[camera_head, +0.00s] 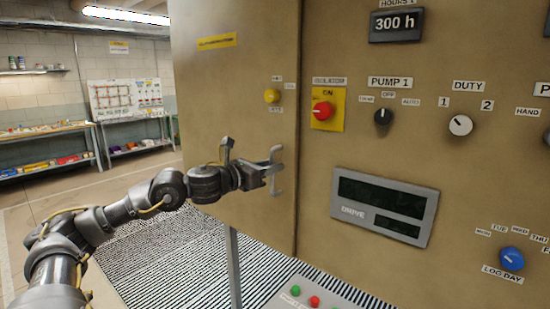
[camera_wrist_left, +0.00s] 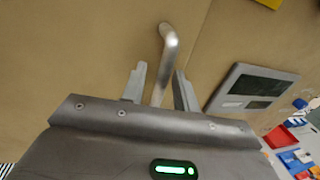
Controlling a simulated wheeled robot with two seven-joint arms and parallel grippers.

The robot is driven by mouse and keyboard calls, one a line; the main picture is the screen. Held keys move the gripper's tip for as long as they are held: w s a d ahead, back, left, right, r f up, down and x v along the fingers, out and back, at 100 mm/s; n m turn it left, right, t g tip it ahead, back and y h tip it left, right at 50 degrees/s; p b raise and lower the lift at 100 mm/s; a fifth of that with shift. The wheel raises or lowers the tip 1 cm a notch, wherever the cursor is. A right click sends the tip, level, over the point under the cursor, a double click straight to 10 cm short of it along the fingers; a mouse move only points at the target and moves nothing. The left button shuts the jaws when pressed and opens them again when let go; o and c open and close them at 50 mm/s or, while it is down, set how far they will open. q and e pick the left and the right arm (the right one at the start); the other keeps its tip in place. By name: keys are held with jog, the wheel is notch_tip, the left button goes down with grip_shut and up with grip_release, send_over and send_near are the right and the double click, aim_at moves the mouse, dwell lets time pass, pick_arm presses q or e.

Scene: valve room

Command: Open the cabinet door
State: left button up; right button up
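The cabinet door (camera_head: 235,85) is the tan panel left of the control face, and it looks flush with that face. Its metal bar handle (camera_head: 277,170) is near the door's right edge. My left gripper (camera_head: 268,170) is at the handle. In the left wrist view the handle (camera_wrist_left: 168,45) runs down between the two fingers of the gripper (camera_wrist_left: 160,88), with a gap visible on either side, so the gripper looks open around it. Whether a finger touches the handle is hard to tell. My right gripper is in neither view.
The control face holds a red isolator knob (camera_head: 322,110), selector knobs and a grey display (camera_head: 384,205). A button panel (camera_head: 312,300) is low in front. Striped matting (camera_head: 170,255) covers the floor. Shelves (camera_head: 45,155) stand against the far left wall, with free floor before them.

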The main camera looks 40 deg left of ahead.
pick_arm(q)
jog(key=shift+w+d, duration=0.15)
jog(key=shift+w, duration=0.25)
grip_shut()
